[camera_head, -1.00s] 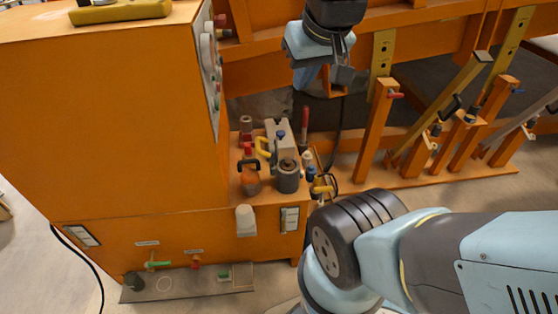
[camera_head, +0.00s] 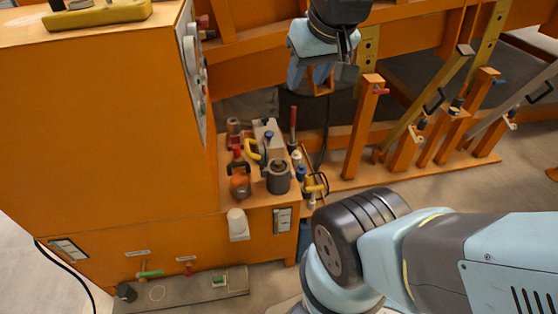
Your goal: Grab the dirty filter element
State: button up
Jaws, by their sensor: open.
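My gripper (camera_head: 334,76) hangs at the top middle in the head view, pointing down with its jaws apart and nothing seen between them. It is above and to the right of the orange bench's cluttered ledge (camera_head: 262,203), well apart from the things there. No part is clearly marked as the dirty filter element. A grey open-topped cylinder (camera_head: 278,179) stands on the ledge. A white cylinder (camera_head: 238,224) is at the ledge's front face. A small dark cylinder (camera_head: 126,292) sits at the left end of the low grey shelf.
A red-handled part (camera_head: 238,181), a grey block with a yellow handle (camera_head: 268,138) and an upright red rod (camera_head: 293,124) crowd the ledge. The tall orange cabinet (camera_head: 110,130) stands left. Orange posts (camera_head: 364,125) and levers are at right.

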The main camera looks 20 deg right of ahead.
aim_at(278, 166)
jog(key=u, duration=1.45)
jog(key=i, duration=0.1)
jog(key=z, duration=2.85)
jog(key=k, duration=1.8)
jog(key=u, duration=1.05)
jog(key=i, duration=1.05)
jog(key=z, duration=0.05)
